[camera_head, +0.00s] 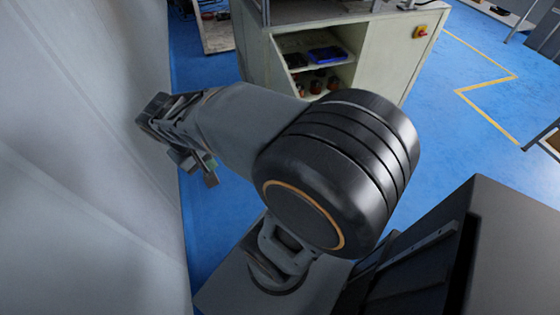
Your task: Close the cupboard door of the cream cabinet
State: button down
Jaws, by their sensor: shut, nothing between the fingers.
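The cream cabinet (384,55) stands beyond my arm at the top centre. The left part of its front is open and shows shelves inside. I cannot clearly make out the swung-open door; my arm covers the lower part of the cabinet. My gripper (200,172) is at the left of the view, shut and empty, close to the pale wall-like surface. It is apart from the cabinet, to the left of and nearer than the opening.
A blue tray (327,54) and several small reddish-brown items sit on the cabinet shelves. A red knob on yellow (420,32) is on its front. A pale surface (80,160) fills the left side.

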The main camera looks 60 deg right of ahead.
jog(key=w+d+f+m+g+h+b, duration=0.25)
jog(key=d+f+g+h+b, duration=0.3)
jog(key=d+f+b, duration=0.45)
jog(key=w+d+f+m+g+h+b, duration=0.2)
jog(key=d+f+m+g+h+b, duration=0.25)
jog(key=d+f+g+b, duration=0.6)
jog(key=s+d+f+t, duration=0.2)
jog(key=s+d+t, duration=0.2)
jog(key=s+d, duration=0.4)
jog(key=shift+s+d+f+p, duration=0.15)
jog(key=shift+s+p, duration=0.25)
jog(key=shift+s, duration=0.4)
jog(key=shift+n+t+h, duration=0.3)
